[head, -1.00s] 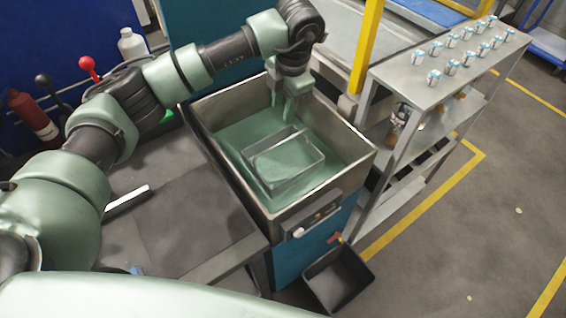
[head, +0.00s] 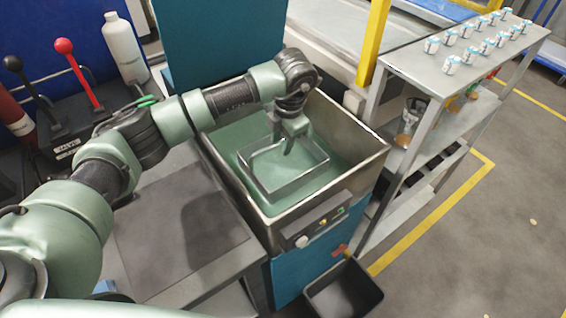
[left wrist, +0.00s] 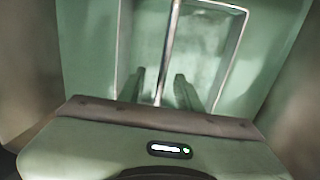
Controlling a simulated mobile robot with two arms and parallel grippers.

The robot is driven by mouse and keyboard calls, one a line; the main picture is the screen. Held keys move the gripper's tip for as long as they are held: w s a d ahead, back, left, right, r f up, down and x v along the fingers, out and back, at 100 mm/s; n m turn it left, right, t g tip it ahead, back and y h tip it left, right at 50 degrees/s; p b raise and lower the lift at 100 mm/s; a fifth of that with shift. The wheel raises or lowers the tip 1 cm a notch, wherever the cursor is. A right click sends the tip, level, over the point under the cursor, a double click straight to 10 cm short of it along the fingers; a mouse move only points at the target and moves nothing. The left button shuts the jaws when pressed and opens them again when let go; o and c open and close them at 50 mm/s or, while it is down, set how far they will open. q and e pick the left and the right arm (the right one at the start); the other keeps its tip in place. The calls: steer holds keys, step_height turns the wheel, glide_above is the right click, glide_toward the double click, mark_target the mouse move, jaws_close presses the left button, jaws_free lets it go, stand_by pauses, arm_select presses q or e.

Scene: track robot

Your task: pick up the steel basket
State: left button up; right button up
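The steel basket (head: 298,181) is a rectangular open frame in the sink-like tank, in greenish liquid or on a green floor; I cannot tell which. The basket's rim (left wrist: 232,50) shows beyond the fingers there. Contact between fingers and bar cannot be made out. My right gripper is not in view.
The tank's metal walls (head: 357,165) surround the basket and my gripper. A metal shelf unit (head: 430,100) with several small cans stands to the right. A dark bin (head: 343,292) is on the floor in front. A bottle (head: 123,45) and levers are at the left.

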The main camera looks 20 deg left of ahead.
arm_select(q)
steer(key=shift+w+a+f, duration=0.1)
steer(key=shift+a+f, duration=0.05)
steer(key=shift+f, duration=0.55)
steer(key=shift+a+f, duration=0.1)
steer(key=shift+f, duration=0.55)
jaws_close()
steer(key=shift+r, duration=0.15)
